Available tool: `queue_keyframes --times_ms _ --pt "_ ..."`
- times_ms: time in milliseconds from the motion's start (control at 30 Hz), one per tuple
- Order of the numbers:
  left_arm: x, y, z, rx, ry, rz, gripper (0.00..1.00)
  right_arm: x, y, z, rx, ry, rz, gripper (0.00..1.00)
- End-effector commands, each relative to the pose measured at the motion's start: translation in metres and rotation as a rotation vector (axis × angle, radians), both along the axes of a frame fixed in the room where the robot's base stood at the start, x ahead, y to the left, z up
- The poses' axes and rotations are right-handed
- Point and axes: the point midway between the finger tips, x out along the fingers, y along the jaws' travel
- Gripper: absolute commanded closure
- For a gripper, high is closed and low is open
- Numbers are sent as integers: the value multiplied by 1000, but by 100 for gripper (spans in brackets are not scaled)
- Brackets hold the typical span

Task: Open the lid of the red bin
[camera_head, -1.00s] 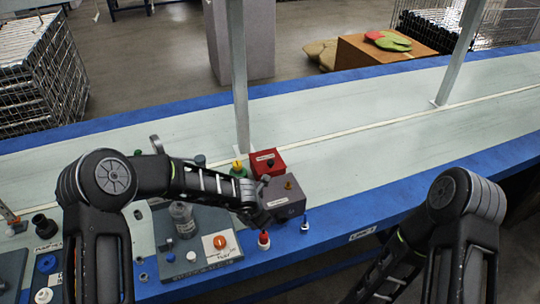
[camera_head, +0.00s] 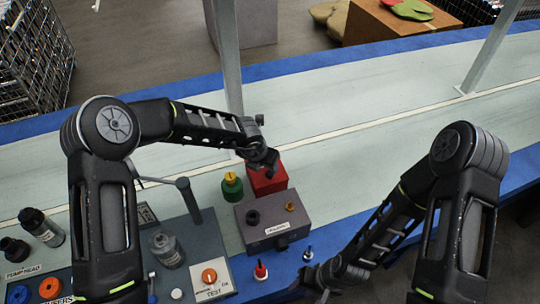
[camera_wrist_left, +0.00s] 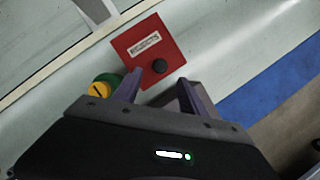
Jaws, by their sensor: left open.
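The red bin (camera_head: 267,182) is a small red box standing behind a grey box on the bench. My left gripper (camera_head: 262,160) is just above it and hides part of its top. In the left wrist view, the red lid (camera_wrist_left: 135,58) looks closed, with a white label and a dark round knob (camera_wrist_left: 159,66). My left gripper (camera_wrist_left: 160,92) is open there, its two fingers apart and nothing between them, with the knob slightly beyond the tips. My right gripper (camera_head: 318,280) is low at the front edge of the bench, away from the bin; its jaws are too small and dark to read.
A grey box (camera_head: 262,239) with a black knob and a yellow knob stands in front of the bin. A green bottle with a yellow cap (camera_head: 232,186) is close to its left. The bench behind and right is clear.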

Motion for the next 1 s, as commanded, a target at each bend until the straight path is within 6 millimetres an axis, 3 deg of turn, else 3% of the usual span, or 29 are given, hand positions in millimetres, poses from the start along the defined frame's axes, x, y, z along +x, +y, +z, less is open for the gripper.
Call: queue_keyframes --times_ms 467,1000 --pt "2 -1 -5 0 0 -1 50 -1 0 0 0 2 1 64" --pt "26 -11 -69 1 1 -1 50 -1 0 6 -1 4 -1 64"
